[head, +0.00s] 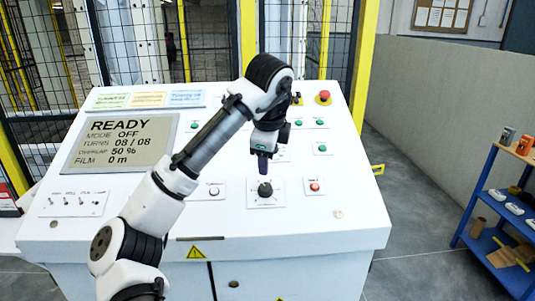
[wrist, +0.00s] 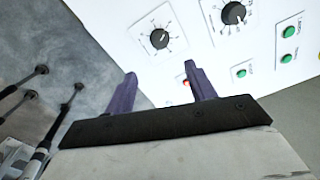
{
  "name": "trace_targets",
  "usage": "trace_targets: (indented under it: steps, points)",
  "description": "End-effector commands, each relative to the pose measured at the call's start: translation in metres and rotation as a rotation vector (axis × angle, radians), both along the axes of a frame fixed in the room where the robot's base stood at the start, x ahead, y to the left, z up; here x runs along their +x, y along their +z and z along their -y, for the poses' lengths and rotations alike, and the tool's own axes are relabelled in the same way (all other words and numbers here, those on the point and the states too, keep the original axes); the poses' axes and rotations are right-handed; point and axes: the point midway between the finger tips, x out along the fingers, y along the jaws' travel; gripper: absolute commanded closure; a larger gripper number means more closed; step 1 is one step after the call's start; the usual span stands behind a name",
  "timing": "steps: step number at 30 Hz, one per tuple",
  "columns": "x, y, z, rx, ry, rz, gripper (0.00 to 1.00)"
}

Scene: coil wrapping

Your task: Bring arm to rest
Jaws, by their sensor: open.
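My gripper (wrist: 158,82) is open in the wrist view, with two purple fingers apart and nothing between them. In the head view my gripper (head: 263,166) points down, just above or behind a black rotary knob (head: 265,189) on the white control console (head: 345,235). I cannot tell from the head view whether it touches the knob. In the wrist view a black knob (wrist: 159,38) on the console lies beyond the fingertips, apart from them, with a second knob (wrist: 233,13) further right. My arm is bent and stretched over the console.
The console display (head: 122,142) reads READY, MODE OFF. A red emergency button (head: 323,97) and several green buttons (head: 322,148) sit on the console. A yellow-framed mesh fence (head: 205,45) stands behind. A blue shelf (head: 480,205) with parts stands right, with open floor between.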

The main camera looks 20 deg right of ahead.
Motion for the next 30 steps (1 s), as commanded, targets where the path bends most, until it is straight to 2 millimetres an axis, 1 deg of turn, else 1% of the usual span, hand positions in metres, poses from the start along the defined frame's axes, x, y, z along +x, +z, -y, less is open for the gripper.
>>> trace_targets:
  steps: [5,18,20,22,23,25,26,28,29,30]
  points:
    - [-0.003,0.006,-0.001,0.000,0.000,0.000,0.45]
    - [-0.003,0.006,-0.001,0.000,0.000,-0.001,0.45]
    - [-0.001,0.007,0.001,-0.038,0.005,0.014,0.45]
    - [0.005,0.012,0.003,-0.136,0.023,0.054,0.45]
    - [0.009,0.016,0.004,-0.200,0.035,0.082,0.45]
    - [0.020,0.034,0.003,-0.396,0.077,0.164,0.45]
    - [0.025,0.045,-0.001,-0.496,0.101,0.206,0.45]
    - [0.036,0.078,-0.021,-0.750,0.166,0.319,0.45]
    - [0.039,0.094,-0.035,-0.860,0.196,0.370,0.45]
    - [0.042,0.115,-0.057,-1.002,0.235,0.442,0.45]
